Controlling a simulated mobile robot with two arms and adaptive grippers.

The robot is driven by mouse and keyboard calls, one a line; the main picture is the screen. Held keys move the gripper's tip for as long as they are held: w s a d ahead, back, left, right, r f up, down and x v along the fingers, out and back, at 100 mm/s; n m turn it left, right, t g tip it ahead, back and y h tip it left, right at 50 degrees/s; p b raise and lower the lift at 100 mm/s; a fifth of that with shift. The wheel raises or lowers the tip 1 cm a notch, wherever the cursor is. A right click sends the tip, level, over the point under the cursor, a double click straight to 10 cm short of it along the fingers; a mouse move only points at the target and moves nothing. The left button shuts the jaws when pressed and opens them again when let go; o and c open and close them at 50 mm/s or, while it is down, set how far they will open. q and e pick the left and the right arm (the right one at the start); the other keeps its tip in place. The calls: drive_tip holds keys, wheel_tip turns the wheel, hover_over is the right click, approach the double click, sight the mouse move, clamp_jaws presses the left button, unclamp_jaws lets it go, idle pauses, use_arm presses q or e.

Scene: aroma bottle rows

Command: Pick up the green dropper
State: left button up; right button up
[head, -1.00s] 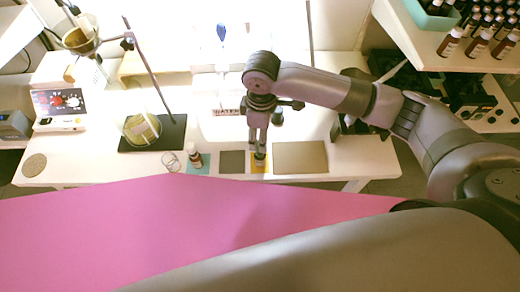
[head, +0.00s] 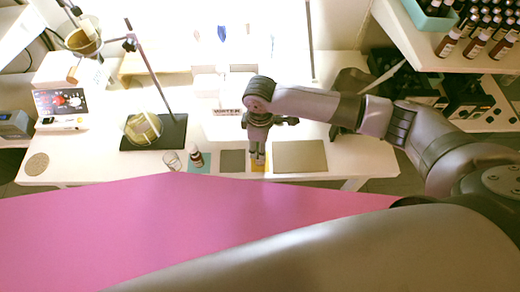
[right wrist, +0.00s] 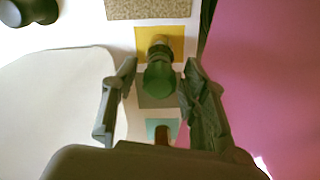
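The green dropper (right wrist: 160,77) shows in the right wrist view as a dark green bulb on top of a bottle. The bottle stands on the yellow mat (right wrist: 175,40). My right gripper (right wrist: 160,70) is open, with one finger on each side of the green bulb and small gaps showing. In the head view my right gripper (head: 257,160) points down over the yellow mat (head: 259,168) and hides most or all of the bottle there. My left gripper is in neither view.
A brown bottle (head: 197,158) stands on the teal mat, with a small glass (head: 171,161) left of it. A bare grey mat (head: 232,161) lies between the teal and yellow mats. A brown mat (head: 300,156) lies right. A stand (head: 153,133) rises behind.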

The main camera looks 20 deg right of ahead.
drive_tip(key=c, duration=0.5)
drive_tip(key=shift+r, duration=0.15)
wheel_tip(320, 180, up, 20)
drive_tip(key=shift+f+b, duration=0.1)
drive_tip(key=shift+b, duration=0.65)
